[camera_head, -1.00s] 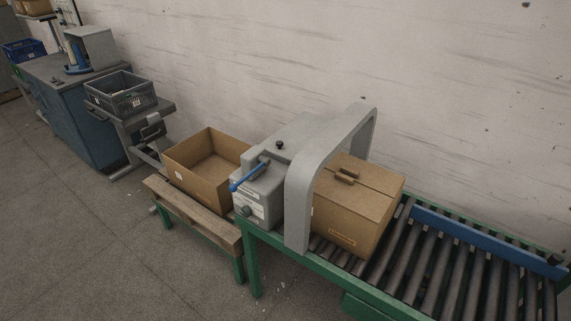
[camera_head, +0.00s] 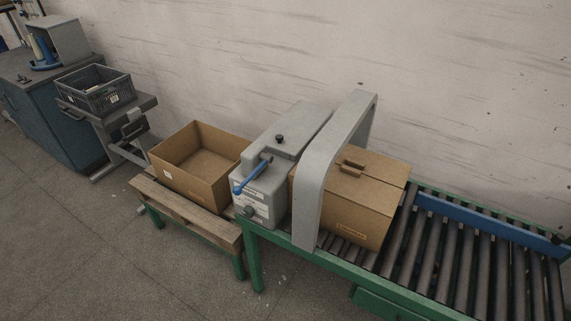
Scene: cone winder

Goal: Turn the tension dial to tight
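No part that I can surely name as the tension dial shows. A grey machine head (camera_head: 262,182) with a blue lever (camera_head: 252,177) stands at the left end of the roller conveyor. A small black knob (camera_head: 279,139) is on its top, and a round dark grey knob (camera_head: 249,211) is low on its front. Any setting marks are too small to read. A grey arch (camera_head: 318,185) stands beside the head. Neither of my grippers is clearly in view.
A closed carton (camera_head: 345,210) sits under and right of the arch on the green-framed conveyor (camera_head: 470,262). An open carton (camera_head: 190,175) is on a wooden-topped stand (camera_head: 190,215). A grey crate (camera_head: 95,92) and a blue cabinet (camera_head: 50,125) are at left. The front floor is clear.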

